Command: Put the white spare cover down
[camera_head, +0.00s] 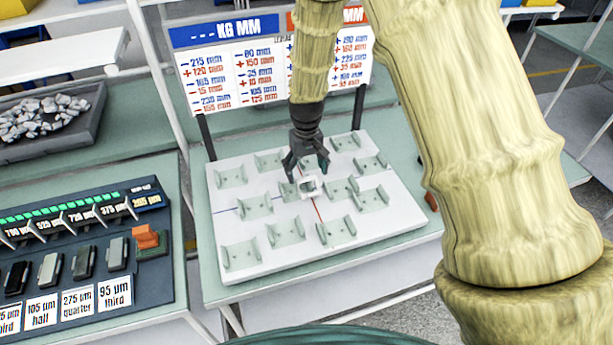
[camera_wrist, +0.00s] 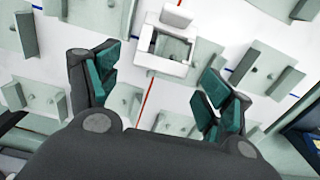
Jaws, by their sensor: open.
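The white spare cover (camera_head: 309,186) is a small hollow white piece near the middle of the white board (camera_head: 230,272). In the wrist view the cover (camera_wrist: 165,62) shows its open hollow, close to the crossing of a red line and a blue line. My gripper (camera_head: 306,168) is right above and behind the cover in the head view. In the wrist view my gripper (camera_wrist: 160,84) has its two fingers spread wide apart, with the cover beyond and between them, clear of both. I cannot tell whether the cover rests flat on the board.
Several pale green cradles (camera_head: 254,207) stand around the cover on the board. A sign (camera_head: 270,62) with printed figures stands behind it. At left is a dark panel (camera_head: 85,245) with several switches and an orange block (camera_head: 146,236). A tray of grey stones (camera_head: 45,118) lies farther left.

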